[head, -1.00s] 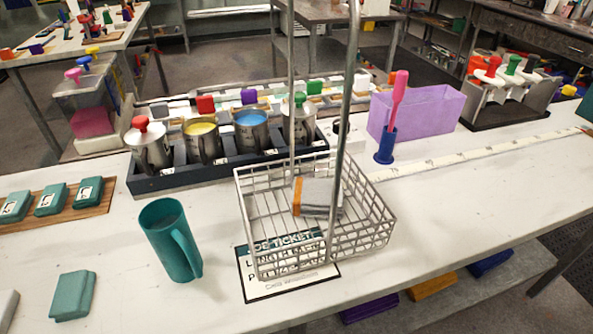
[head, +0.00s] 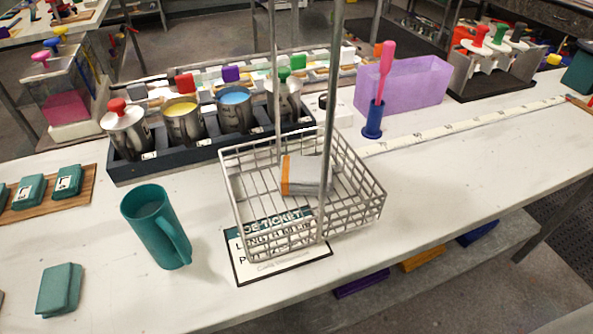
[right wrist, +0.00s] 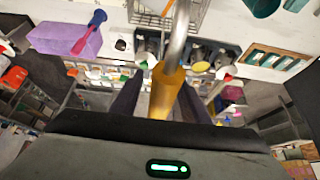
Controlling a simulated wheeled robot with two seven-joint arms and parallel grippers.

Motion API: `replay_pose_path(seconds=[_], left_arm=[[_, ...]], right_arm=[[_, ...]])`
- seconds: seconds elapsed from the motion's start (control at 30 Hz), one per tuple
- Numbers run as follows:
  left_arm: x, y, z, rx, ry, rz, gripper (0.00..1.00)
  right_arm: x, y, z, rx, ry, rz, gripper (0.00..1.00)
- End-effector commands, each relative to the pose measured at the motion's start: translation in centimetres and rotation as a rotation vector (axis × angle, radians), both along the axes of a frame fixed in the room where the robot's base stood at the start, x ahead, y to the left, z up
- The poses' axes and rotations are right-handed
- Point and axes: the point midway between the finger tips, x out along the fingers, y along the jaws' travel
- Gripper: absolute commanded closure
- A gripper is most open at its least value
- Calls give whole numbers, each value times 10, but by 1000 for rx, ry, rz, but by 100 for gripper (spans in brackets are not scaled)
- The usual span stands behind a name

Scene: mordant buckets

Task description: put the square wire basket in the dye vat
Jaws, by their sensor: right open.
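The square wire basket (head: 350,212) stands on the white table, partly over a printed ticket card (head: 285,268), with a grey and orange block (head: 305,175) inside. Its tall handle rises out of the top of the head view. In the right wrist view, the handle's orange grip (right wrist: 166,92) lies between the fingers of my right gripper (right wrist: 158,88), which is open with gaps showing. The basket also shows there at the top (right wrist: 187,12). A clear tank with pink liquid (head: 68,105) stands at the left; I cannot tell whether it is the dye vat. My left gripper is not in view.
A teal mug (head: 152,225) stands left of the basket, with a teal block (head: 60,288) nearer. A dark rack (head: 200,155) of metal canisters stands behind. A purple bin (head: 405,88) and a pink-handled tool in a blue holder (head: 372,120) stand back right. The table is clear right of the basket.

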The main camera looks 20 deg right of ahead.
Motion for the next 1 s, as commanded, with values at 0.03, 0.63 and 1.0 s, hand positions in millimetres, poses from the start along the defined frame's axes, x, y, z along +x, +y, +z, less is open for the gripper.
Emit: replay_pose_path(seconds=[0.03, 0.63, 1.0], left_arm=[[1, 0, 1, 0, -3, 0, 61], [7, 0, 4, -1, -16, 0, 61], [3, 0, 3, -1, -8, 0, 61]], right_arm=[[1, 0, -1, 1, -1, 0, 58], [1, 0, -1, 1, -1, -1, 100], [1, 0, -1, 1, -2, -1, 100]])
